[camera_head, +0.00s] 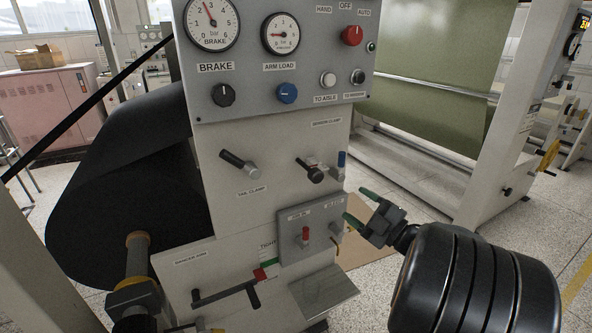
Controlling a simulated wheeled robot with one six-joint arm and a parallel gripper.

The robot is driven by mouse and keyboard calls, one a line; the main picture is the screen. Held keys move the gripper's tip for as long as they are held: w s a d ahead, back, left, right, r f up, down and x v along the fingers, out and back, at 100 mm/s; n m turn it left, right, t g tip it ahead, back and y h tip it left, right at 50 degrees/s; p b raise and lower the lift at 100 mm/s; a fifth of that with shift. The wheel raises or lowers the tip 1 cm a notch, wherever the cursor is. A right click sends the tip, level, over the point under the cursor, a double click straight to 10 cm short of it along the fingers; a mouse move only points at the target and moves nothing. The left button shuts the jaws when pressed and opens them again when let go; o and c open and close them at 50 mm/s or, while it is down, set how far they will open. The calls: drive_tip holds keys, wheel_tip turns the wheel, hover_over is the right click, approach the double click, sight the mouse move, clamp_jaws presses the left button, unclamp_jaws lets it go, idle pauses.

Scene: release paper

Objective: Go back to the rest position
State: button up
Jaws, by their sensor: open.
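My gripper (357,207) is at the right of the grey machine panel (270,165), with its two green-tipped fingers spread apart and pointing left. Nothing is between the fingers. The lower finger is close to the small lever plate (312,228); I cannot tell whether it touches. The plate carries a red-tipped lever (305,236). My dark, ribbed arm fills the lower right of the view.
Above are a control box (277,60) with gauges and knobs, a tail clamp handle (238,163) and another black handle (312,172). A black roll (130,190) stands left. A crank handle (225,293) and small shelf (323,291) are low.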

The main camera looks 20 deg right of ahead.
drive_tip(key=s+d+f+m+g+h+p, duration=0.1)
drive_tip(key=d+f+m+g+h+p, duration=0.1)
drive_tip(key=d+f+m+g+h, duration=0.35)
drive_tip(key=s+d+f+m+g+h+p, duration=0.1)
drive_tip(key=d+f+m+g+h, duration=0.15)
drive_tip(key=d+m+h, duration=0.6)
drive_tip(key=s+a+r+m+g+y+p, duration=0.1)
drive_tip(key=a+r+p, duration=0.3)
drive_tip(key=a, duration=0.6)
drive_tip(key=s+a+r+g+y+p, duration=0.2)
drive_tip(key=a+r+p, duration=0.3)
drive_tip(key=a, duration=0.5)
drive_tip(key=s+a+r+m+g+y+p, duration=0.1)
drive_tip(key=s+a+r+g+y+p, duration=0.1)
drive_tip(key=a, duration=0.9)
wheel_tip(320, 180, up, 2)
drive_tip(key=shift+s+r+m+g+p, duration=0.3)
drive_tip(key=shift+s+g+p, duration=0.65)
drive_tip(key=shift+p, duration=0.2)
